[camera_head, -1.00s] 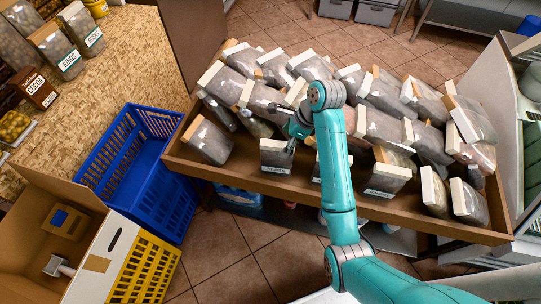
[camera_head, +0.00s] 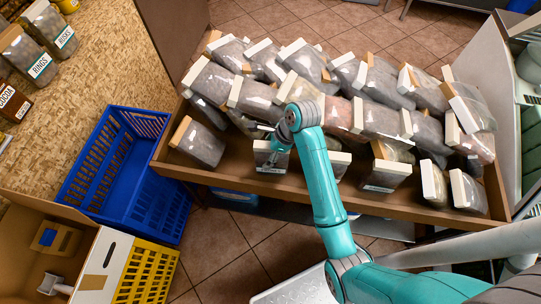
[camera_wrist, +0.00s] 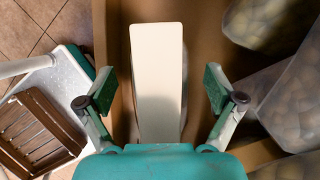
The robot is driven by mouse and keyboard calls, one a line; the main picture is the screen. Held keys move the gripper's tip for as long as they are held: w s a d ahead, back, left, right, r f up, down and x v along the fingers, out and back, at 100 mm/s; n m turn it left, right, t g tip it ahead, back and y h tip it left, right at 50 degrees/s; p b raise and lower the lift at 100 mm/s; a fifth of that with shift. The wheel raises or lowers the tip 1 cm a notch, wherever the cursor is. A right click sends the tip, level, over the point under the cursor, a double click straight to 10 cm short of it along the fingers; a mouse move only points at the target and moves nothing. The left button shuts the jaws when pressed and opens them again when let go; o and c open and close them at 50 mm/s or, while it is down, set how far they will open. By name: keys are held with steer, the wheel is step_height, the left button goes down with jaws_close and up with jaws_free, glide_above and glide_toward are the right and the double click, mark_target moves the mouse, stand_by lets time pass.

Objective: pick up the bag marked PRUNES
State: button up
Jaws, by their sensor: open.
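My gripper (camera_head: 279,141) is open over a white-topped bag (camera_head: 266,160) at the front left of the brown display tray (camera_head: 300,189). In the wrist view the open fingers (camera_wrist: 160,92) stand on either side of the bag's long white top (camera_wrist: 157,60), with gaps on both sides. The bag's front label is too small and partly covered to read, so I cannot tell whether it says PRUNES. Two other labelled bags stand to its right at the front, one behind my arm (camera_head: 338,163) and one with a tan top (camera_head: 385,174).
Several grey bags (camera_head: 379,120) are heaped behind, and another bag (camera_head: 199,143) leans at left. A blue basket (camera_head: 104,211), yellow crate (camera_head: 147,273) and cardboard box (camera_head: 110,245) stand left. In the wrist view a brown slatted thing (camera_wrist: 40,135) lies left.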

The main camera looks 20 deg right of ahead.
jaws_close()
stand_by(0.3)
